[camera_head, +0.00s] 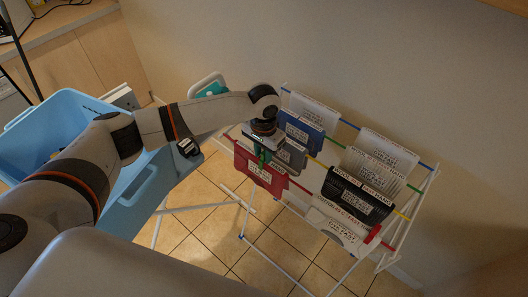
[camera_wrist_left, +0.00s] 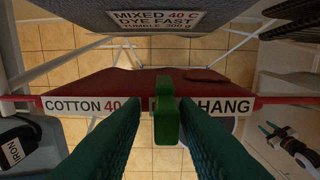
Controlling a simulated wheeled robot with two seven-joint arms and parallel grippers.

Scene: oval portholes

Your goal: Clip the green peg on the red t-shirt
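The red t-shirt (camera_head: 248,170) hangs folded over the front-left rod of the drying rack in the head view. In the left wrist view its red cloth (camera_wrist_left: 110,82) spans the middle, with a white label along the rod. The green peg (camera_wrist_left: 167,110) sits upright at the shirt's edge over the label, hiding part of the text. My left gripper (camera_wrist_left: 160,103) has its green fingers on either side of the peg. A gap shows between the left finger and the peg; the right finger is close to or touching it. In the head view the left gripper (camera_head: 263,148) is just above the shirt.
The white drying rack (camera_head: 395,225) holds several other labelled garments, including a grey one (camera_head: 291,155) and a blue one (camera_head: 302,131) close behind the red shirt. A blue basket (camera_head: 150,185) stands at the left under my arm. An iron (camera_wrist_left: 12,150) shows in the wrist view.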

